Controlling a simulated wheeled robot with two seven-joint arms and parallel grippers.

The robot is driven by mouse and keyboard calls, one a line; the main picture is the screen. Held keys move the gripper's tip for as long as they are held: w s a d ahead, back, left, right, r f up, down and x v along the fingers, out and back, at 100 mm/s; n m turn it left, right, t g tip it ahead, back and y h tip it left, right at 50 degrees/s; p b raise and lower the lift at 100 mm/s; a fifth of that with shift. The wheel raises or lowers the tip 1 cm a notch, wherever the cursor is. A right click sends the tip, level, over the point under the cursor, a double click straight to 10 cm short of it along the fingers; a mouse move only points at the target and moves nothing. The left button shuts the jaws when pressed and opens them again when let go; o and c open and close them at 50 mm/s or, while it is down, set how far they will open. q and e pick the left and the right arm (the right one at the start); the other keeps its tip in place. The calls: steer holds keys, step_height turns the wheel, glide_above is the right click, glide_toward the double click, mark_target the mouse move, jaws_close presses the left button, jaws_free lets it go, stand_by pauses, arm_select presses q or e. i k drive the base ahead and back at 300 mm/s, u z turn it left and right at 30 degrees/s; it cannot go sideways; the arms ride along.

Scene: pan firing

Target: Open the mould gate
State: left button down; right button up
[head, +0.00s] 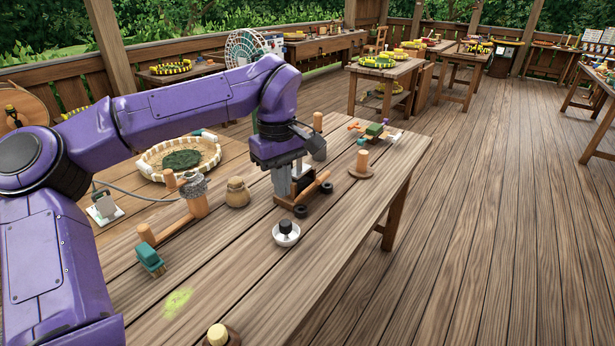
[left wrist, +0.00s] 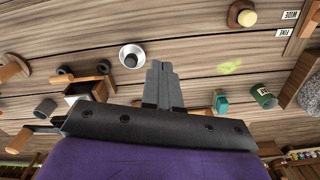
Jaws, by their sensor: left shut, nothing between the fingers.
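My left gripper (head: 282,192) is shut and empty, pointing down over the wooden table. Its closed grey fingers also show in the left wrist view (left wrist: 160,68). Just behind and beside it in the head view stands a small wooden, box-like piece (head: 310,187) with an orange-brown handle, partly hidden by the gripper. In the left wrist view the same piece (left wrist: 104,84) shows a dark opening, left of the fingers. I take it for the mould, but cannot make out its gate clearly or tell its state. Two small dark cylinders (head: 300,211) stand by it. My right gripper is not in view.
A white bowl (head: 286,233) with a dark knob stands in front of the gripper. A wooden peg on a base (head: 362,166) stands to the right.

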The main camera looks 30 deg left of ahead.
mark_target(319, 181)
steer(key=z, duration=0.1)
steer(key=i, duration=1.35)
steer(key=u, duration=0.7)
